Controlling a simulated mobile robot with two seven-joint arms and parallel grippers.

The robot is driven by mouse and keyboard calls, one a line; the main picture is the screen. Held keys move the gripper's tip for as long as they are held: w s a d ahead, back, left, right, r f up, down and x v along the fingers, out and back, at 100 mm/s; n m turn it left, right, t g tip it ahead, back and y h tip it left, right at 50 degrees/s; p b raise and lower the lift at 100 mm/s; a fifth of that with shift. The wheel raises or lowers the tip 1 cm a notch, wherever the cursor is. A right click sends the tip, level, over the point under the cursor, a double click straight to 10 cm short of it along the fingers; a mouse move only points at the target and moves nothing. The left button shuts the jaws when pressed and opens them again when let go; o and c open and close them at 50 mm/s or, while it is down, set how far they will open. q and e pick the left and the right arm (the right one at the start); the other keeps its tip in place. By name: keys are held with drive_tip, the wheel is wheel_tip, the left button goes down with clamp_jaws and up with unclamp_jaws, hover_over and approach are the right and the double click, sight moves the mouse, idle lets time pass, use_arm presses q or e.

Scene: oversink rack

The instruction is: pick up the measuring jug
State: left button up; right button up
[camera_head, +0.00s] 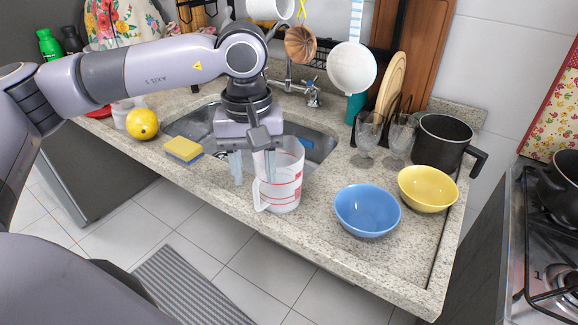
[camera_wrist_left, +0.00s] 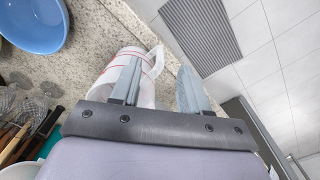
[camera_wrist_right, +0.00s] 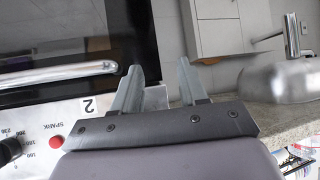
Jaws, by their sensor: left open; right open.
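The measuring jug (camera_head: 283,178) is clear with red markings and stands upright on the counter at the front edge of the sink. Its handle points toward the front left. My left gripper (camera_head: 254,168) is open above and at the jug's left side. One finger overlaps the jug in the head view, and the other is apart to the left. In the left wrist view, the jug (camera_wrist_left: 150,66) lies behind and beside one finger of the left gripper (camera_wrist_left: 158,85); whether they touch I cannot tell. My right gripper (camera_wrist_right: 160,80) is open and empty, facing an oven front.
A blue bowl (camera_head: 367,211) and a yellow bowl (camera_head: 428,189) stand right of the jug. Glasses (camera_head: 368,133) and a black pot (camera_head: 441,142) are behind them. Utensils hang above the sink.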

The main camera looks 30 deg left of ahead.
sight(258, 210)
use_arm(q)
drive_tip(key=shift+w+f+p, duration=0.1)
drive_tip(key=shift+f+p, duration=0.7)
drive_tip(key=shift+f, duration=2.75)
drive_tip(key=shift+c, duration=0.3)
clamp_jaws()
